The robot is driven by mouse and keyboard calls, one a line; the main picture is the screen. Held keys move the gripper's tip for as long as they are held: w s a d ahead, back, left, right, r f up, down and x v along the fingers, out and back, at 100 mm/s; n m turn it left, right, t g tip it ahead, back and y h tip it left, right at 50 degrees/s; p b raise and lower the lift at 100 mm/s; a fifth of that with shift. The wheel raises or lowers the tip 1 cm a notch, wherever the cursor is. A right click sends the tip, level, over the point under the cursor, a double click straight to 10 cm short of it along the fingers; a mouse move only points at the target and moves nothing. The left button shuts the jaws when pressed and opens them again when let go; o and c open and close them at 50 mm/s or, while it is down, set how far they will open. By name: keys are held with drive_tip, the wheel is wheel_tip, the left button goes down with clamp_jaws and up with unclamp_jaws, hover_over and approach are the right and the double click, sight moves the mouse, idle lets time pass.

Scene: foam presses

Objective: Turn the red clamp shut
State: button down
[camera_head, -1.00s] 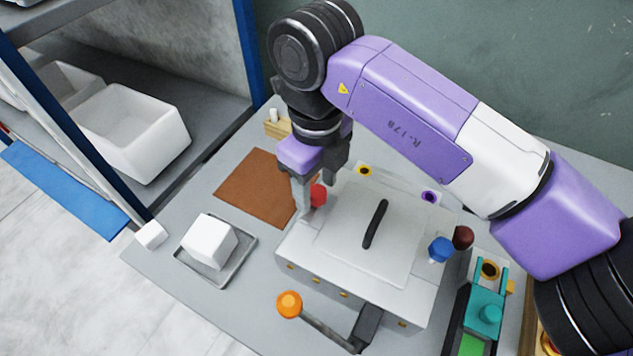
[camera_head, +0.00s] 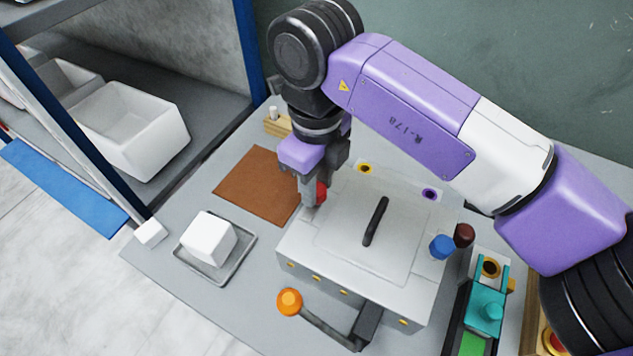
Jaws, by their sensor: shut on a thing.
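The red clamp (camera_head: 321,192) is a small red knob at the back left corner of the grey press box (camera_head: 350,270). My gripper (camera_head: 311,201) points down at that corner, its fingers shut on the red clamp. The fingers hide much of the clamp, so I cannot tell how far it is turned. The box lid has a black bar handle (camera_head: 375,221) and lies flat.
A blue knob (camera_head: 441,246) and a dark red knob (camera_head: 464,235) stand at the box's right. An orange-ended lever (camera_head: 289,301) sticks out in front. A white block (camera_head: 208,238) sits on a tray (camera_head: 219,279). A brown mat (camera_head: 257,187) lies left of my gripper.

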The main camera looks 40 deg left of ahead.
drive_tip(key=n+b, duration=0.2)
drive_tip(key=n, duration=0.1)
drive_tip(key=shift+f+n, duration=0.1)
drive_tip(key=shift+n, duration=0.3)
drive_tip(key=n+b, duration=0.2)
drive_tip(key=n, duration=0.2)
drive_tip(key=shift+n, duration=0.3)
drive_tip(key=n, duration=0.4)
drive_tip(key=shift+b, duration=0.35)
drive_tip(key=shift+n, duration=2.4)
drive_tip(key=c, duration=1.1)
unclamp_jaws()
drive_tip(key=shift+o, duration=0.2)
drive_tip(key=shift+r, duration=0.2)
